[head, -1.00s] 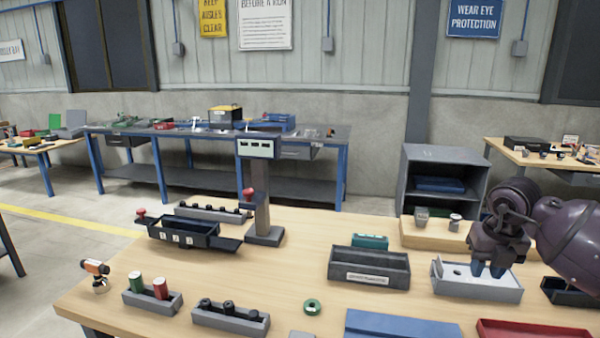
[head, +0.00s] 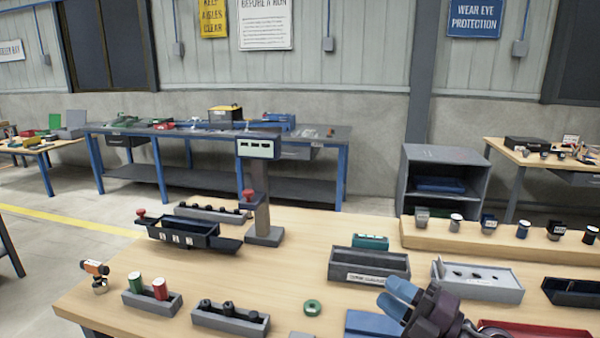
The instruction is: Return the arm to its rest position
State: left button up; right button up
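My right gripper (head: 397,296), with two blue fingers and a dark purple-grey wrist, is at the lower middle right, above the near part of the wooden table (head: 260,290). Its fingers point up and left in the picture and lie side by side. Nothing shows held between them, but whether a gap separates them is unclear from this angle. The gripper covers part of a blue flat tray (head: 362,323) and the left end of a red tray (head: 550,335). My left gripper is out of view.
A grey bin (head: 345,266), a light grey tray (head: 500,286) with dark pieces, and a dark tray (head: 575,293) lie behind the gripper. A raised wooden shelf (head: 470,240) holds several small containers. A display post (head: 262,205) stands mid-table. A green ring (head: 312,307) lies left of the gripper.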

jog(key=s+d+f+m+h, duration=0.2)
jog(key=d+f+m+h, duration=0.1)
jog(key=m+h, duration=0.3)
jog(key=s+d+f+m+t+h, duration=0.1)
jog(key=s+d+f+m+h, duration=0.2)
jog(key=d+m+h, duration=0.3)
jog(key=s+d+f+m+t+h, duration=0.1)
jog(key=s+d+f+m+h, duration=0.2)
jog(key=m+h, duration=0.4)
jog(key=shift+s+d+f+m, duration=0.1)
jog(key=shift+d+f+m, duration=0.35)
jog(key=shift+m, duration=0.5)
jog(key=shift+s+d+f+m, duration=0.1)
jog(key=shift+d+f+m, duration=0.15)
jog(key=shift+f+m, duration=0.55)
jog(key=s+a+f+m+g+y, duration=0.1)
jog(key=s+f+g, duration=0.25)
jog(key=s, duration=0.35)
jog(key=s+f+m+g, duration=0.2)
jog(key=s+f+g, duration=0.15)
jog(key=s, duration=0.25)
jog(key=s+a+f+m+g+y, duration=0.1)
jog(key=s+f+g, duration=0.2)
jog(key=s+g, duration=0.3)
jog(key=w+f+t, duration=0.6)
jog(key=f+t, duration=0.3)
jog(key=f, duration=0.1)
jog(key=shift+d+f+n+t+y, duration=0.15)
jog(key=shift+f+n+t+y, duration=0.15)
jog(key=shift+n+y, duration=0.1)
